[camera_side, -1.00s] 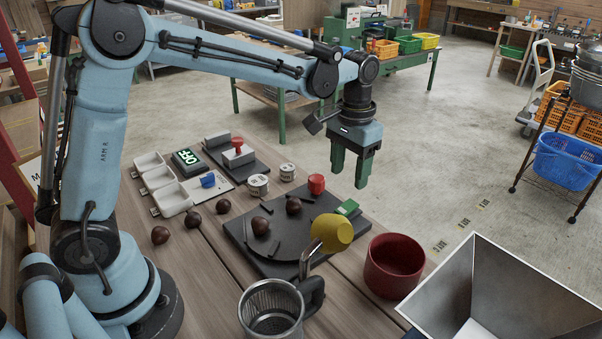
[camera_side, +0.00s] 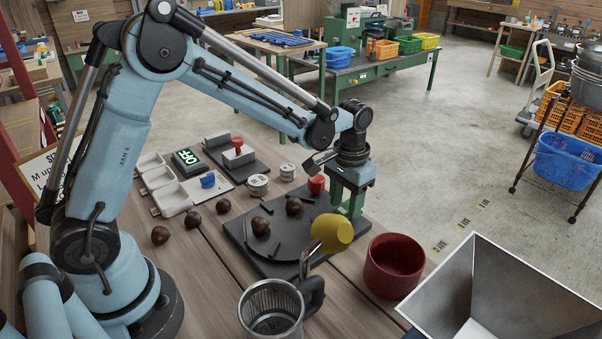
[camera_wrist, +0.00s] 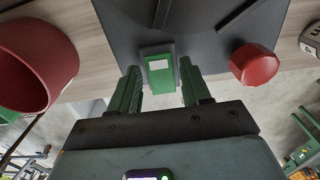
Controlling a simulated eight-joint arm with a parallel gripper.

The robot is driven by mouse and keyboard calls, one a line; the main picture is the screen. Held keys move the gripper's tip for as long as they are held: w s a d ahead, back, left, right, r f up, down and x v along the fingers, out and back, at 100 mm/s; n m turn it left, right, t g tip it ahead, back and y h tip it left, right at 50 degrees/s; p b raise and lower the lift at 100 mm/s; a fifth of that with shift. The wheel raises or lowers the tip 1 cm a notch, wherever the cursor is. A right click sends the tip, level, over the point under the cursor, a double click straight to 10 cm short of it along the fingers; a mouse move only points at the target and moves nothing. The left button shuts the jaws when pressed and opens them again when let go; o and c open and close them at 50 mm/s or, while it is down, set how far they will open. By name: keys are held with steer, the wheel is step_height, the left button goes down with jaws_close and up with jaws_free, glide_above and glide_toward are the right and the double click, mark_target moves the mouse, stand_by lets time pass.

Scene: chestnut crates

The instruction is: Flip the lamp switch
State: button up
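A dark panel with a lit green OFF sign (camera_side: 187,157) stands at the back left of the table. In front of it, a blue lever-like piece (camera_side: 208,180), possibly the lamp switch, sits on a white plate (camera_side: 219,187). My gripper (camera_side: 347,210) is well to the right of these, low over the right corner of a dark board. In the wrist view my gripper (camera_wrist: 159,68) is open, with a green block (camera_wrist: 160,72) between or just beyond its fingertips. Contact is not clear. The fingers hide that block in the side view.
The dark board (camera_side: 262,257) carries chestnuts and a red knob (camera_side: 317,184). White trays (camera_side: 172,198) lie left of the blue piece.

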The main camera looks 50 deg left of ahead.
steer(key=c, duration=0.8)
steer(key=shift+w+g, duration=0.25)
steer(key=shift+g, duration=0.8)
steer(key=shift+w+g, duration=0.25)
steer(key=shift+g, duration=0.8)
steer(key=o, duration=1.1)
steer(key=shift+c, duration=0.2)
steer(key=shift+r, duration=0.1)
steer(key=v, duration=1.2)
